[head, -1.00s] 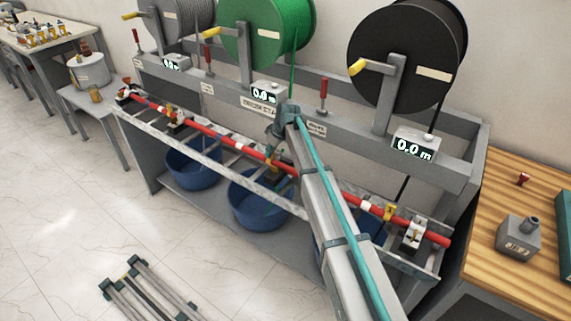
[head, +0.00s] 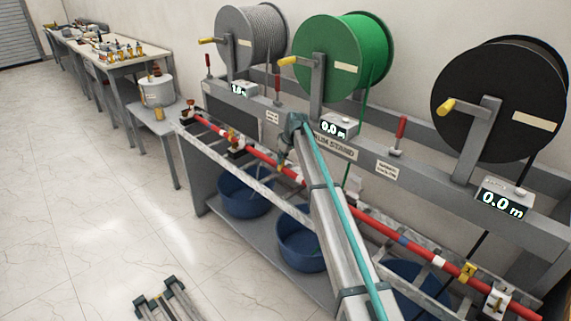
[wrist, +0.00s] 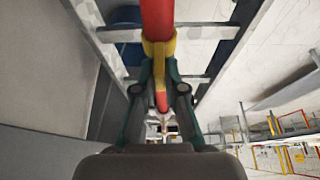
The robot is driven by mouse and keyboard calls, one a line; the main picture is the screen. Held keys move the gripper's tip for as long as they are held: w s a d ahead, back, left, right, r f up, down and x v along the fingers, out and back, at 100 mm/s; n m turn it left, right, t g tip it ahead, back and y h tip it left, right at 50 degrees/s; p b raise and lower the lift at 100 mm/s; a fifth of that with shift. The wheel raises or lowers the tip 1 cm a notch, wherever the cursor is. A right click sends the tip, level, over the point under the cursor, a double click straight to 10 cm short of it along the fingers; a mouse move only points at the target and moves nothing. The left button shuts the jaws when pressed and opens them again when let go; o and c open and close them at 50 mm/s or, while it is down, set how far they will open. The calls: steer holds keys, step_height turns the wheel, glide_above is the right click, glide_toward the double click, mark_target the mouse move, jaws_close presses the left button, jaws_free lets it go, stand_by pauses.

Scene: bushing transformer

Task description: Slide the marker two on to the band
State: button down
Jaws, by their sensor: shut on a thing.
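A long red bar (head: 375,222) runs along the drum stand; it also shows in the wrist view (wrist: 157,14). In the wrist view, a yellow marker (wrist: 158,47) sits around the bar. My gripper (wrist: 158,68) is shut on this marker, with one green finger on each side. Another yellow marker (head: 468,271) is on the bar at the right. A white band (head: 257,150) lies left of my arm, and a blue band (head: 403,240) lies right of it. I cannot tell which band is meant.
Grey, green and black cable drums (head: 497,98) stand behind the bar. Blue tubs (head: 243,195) sit beneath the ladder-like frame. Open floor lies at left.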

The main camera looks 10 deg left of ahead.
steer(key=shift+w+a, duration=0.2)
steer(key=shift+a, duration=0.05)
steer(key=c, duration=1.2)
jaws_free()
steer(key=shift+c, duration=0.2)
steer(key=v, duration=1.2)
steer(key=shift+s, duration=0.15)
